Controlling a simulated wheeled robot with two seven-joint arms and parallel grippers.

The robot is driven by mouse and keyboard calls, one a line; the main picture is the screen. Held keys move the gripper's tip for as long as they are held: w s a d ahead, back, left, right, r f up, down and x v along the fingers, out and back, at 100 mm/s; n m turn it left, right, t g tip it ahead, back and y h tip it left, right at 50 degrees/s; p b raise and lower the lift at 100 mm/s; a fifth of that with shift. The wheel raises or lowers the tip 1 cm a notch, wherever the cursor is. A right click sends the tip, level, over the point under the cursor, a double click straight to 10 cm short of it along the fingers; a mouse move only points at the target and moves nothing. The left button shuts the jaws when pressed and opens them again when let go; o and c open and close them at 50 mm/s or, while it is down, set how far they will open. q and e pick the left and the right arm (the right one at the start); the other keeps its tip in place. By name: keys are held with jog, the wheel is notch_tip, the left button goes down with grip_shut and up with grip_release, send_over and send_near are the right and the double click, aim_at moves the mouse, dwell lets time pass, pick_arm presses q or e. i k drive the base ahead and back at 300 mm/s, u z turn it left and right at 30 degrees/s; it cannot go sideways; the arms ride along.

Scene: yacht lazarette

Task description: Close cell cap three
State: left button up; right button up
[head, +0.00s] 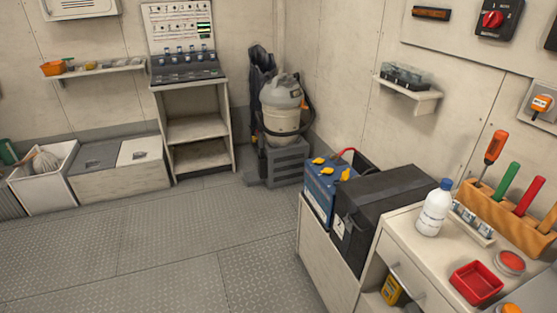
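A blue battery (318,193) stands on a low bench at the right of centre in the head view. Yellow caps show on its top, one near the left (318,160) and one nearer the black box (346,174). Another yellow piece is near the back edge. I cannot tell which one is cap three, nor clearly which caps are open or shut. A red cable rises behind the battery. Neither of my grippers is in view.
A large black box (388,207) stands right beside the battery. The white counter at right holds a white bottle (435,210), a red tray (476,283) and a wooden tool rack (480,207). The metal floor (170,255) left of the bench is clear.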

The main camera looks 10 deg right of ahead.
aim_at(346, 176)
jog(key=u, duration=0.25)
jog(key=i, duration=3.45)
jog(key=z, duration=2.8)
